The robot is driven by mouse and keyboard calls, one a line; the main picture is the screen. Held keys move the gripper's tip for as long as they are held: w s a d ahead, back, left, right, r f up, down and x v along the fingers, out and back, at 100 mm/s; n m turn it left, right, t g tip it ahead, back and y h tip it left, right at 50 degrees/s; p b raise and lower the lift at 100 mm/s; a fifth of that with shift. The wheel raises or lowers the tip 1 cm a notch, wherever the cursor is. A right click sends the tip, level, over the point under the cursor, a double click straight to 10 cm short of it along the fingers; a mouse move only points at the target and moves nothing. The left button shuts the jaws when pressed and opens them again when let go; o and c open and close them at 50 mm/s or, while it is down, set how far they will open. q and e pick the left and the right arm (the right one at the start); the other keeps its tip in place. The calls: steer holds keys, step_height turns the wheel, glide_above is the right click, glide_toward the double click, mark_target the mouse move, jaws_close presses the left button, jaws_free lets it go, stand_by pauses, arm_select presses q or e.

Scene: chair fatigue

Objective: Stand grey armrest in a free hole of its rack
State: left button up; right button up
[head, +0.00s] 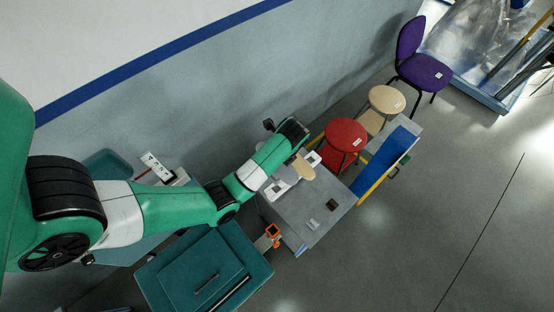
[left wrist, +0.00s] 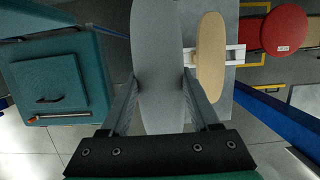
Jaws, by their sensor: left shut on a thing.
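My left gripper (left wrist: 158,85) is shut on the grey armrest (left wrist: 157,40), a long rounded pad between its two fingers in the left wrist view. A beige armrest (left wrist: 210,62) sits at the white rack (left wrist: 236,54), just right of the grey one. The grey armrest covers the rack's left part, so I cannot tell whether it touches the rack. In the head view the beige armrest (head: 304,169) and the rack (head: 277,189) are on the grey table below my left wrist. I cannot make out the grey armrest there. My right gripper is out of view.
A teal case (head: 205,270) stands to the left, with an orange item (head: 272,232) between. A red stool (head: 345,134), beige stool (head: 386,100) and purple chair (head: 422,68) stand behind.

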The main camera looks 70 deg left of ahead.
mark_target(284, 168)
arm_select(q)
steer(key=shift+w+d+b+x, duration=0.1)
steer(key=shift+d+b+x, duration=0.1)
steer(key=shift+b+x, duration=0.7)
steer(key=shift+w+d+b+x, duration=0.1)
steer(key=shift+d+b+x, duration=0.1)
steer(key=shift+b+x, duration=0.7)
steer(key=shift+w+d+b+x, duration=0.1)
steer(key=shift+d+b+x, duration=0.1)
steer(key=shift+b+x, duration=0.7)
steer(key=shift+w+d+f+b+x, duration=0.1)
steer(key=shift+d+b+x, duration=0.15)
steer(key=shift+b+x, duration=0.9)
steer(key=shift+w+d+f+b+x, duration=0.1)
steer(key=shift+d+b+x, duration=0.2)
steer(key=shift+b+x, duration=0.9)
steer(key=shift+w+d+b+x, duration=0.1)
steer(key=shift+d+b+x, duration=0.15)
steer(key=shift+b+x, duration=0.9)
steer(key=o, duration=1.4)
steer(key=shift+c, duration=0.2)
steer(key=p+v, duration=1.1)
steer(key=p, duration=0.1)
steer(key=shift+d+r, duration=0.1)
steer(key=shift+r, duration=0.3)
steer(key=shift+f, duration=0.1)
